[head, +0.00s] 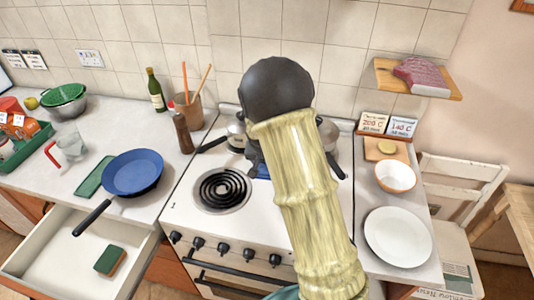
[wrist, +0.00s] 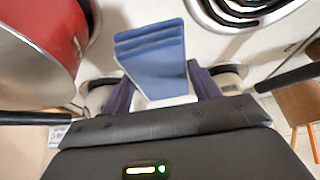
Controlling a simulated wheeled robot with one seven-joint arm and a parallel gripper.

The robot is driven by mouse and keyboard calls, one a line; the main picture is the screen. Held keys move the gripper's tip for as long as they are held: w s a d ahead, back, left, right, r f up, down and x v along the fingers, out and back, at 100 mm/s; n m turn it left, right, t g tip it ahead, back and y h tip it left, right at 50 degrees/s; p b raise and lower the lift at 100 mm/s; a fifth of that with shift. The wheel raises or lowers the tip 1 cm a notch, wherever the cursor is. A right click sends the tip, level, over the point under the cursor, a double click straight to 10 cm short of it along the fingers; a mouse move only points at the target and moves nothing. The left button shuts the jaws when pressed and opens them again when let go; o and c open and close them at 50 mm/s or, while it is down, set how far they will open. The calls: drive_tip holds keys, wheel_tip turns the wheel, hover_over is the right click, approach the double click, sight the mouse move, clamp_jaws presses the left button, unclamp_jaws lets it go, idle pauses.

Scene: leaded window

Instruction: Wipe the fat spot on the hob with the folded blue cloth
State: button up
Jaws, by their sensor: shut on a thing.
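My gripper (wrist: 158,76) is shut on the folded blue cloth (wrist: 152,52), which stands out between the two fingers in the wrist view. In the head view only a small blue patch of the cloth (head: 263,172) shows below my wrist, over the middle of the white hob (head: 184,194). My arm covers most of the hob's right half there. I cannot tell whether the cloth touches the hob. The fat spot is not visible in either view.
A bare coil burner (head: 222,187) lies at the hob's front left. A pot (head: 237,137) with a black handle stands behind it. A red pot (wrist: 38,42) is close in the wrist view. A blue pan (head: 133,172) lies left, above an open drawer (head: 62,262). A white plate (head: 398,237) lies right.

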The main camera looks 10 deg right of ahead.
drive_tip(key=shift+p+v, duration=0.4)
drive_tip(key=shift+v, duration=0.6)
drive_tip(key=shift+w+r, duration=0.1)
drive_tip(key=shift+r, duration=0.1)
drive_tip(key=shift+w+d, duration=0.1)
drive_tip(key=shift+d, duration=0.15)
drive_tip(key=shift+a, duration=0.1)
